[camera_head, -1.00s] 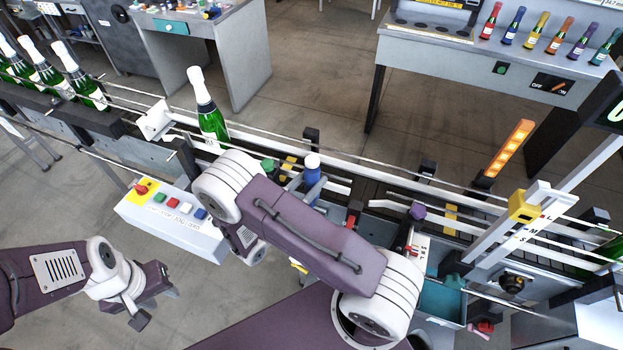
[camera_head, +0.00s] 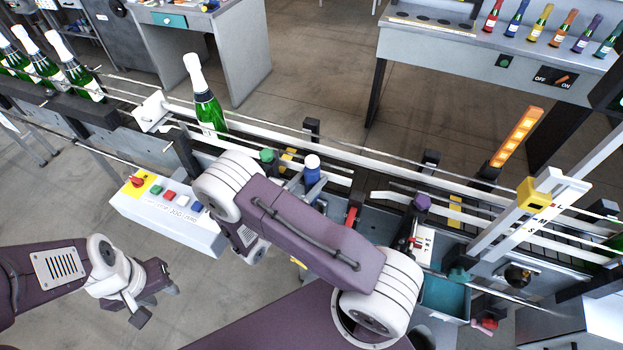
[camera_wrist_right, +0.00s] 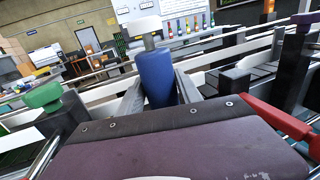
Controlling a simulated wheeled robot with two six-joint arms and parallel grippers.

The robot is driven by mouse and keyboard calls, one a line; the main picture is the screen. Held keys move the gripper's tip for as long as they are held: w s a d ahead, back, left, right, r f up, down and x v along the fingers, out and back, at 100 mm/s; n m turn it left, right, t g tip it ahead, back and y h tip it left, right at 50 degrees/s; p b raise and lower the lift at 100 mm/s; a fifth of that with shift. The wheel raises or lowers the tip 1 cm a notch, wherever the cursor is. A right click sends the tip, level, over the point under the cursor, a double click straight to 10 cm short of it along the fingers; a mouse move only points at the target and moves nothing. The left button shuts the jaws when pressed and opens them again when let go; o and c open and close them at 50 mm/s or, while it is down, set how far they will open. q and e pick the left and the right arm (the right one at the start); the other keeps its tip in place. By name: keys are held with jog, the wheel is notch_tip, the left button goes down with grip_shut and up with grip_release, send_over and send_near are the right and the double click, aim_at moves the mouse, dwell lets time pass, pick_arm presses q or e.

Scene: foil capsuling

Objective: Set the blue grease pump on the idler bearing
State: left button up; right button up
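The blue grease pump (camera_head: 312,172), a blue cylinder with a white cap, stands roughly upright over the near side of the conveyor. It also shows in the right wrist view (camera_wrist_right: 156,76), where the fingers of my right gripper (camera_wrist_right: 160,92) flank its lower body on both sides and appear closed on it. I cannot clearly make out the idler bearing. My left gripper (camera_head: 157,299) is empty, fingers apart, over the floor at lower left.
A green-capped post (camera_head: 268,157) stands left of the pump, and a purple-capped one (camera_head: 422,202) to its right. A red lever (camera_head: 351,216) is close by. A green bottle (camera_head: 208,108) stands on the conveyor behind. A button box (camera_head: 170,215) and a teal bin (camera_head: 446,297) flank my arm.

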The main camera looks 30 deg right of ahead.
jog(key=o, duration=0.3)
jog(key=shift+s+a+f, duration=0.1)
jog(key=shift+a, duration=0.15)
jog(key=b+v, duration=0.2)
jog(key=v, duration=0.6)
jog(key=shift+s+a+b, duration=0.15)
jog(key=shift+a+b, duration=0.15)
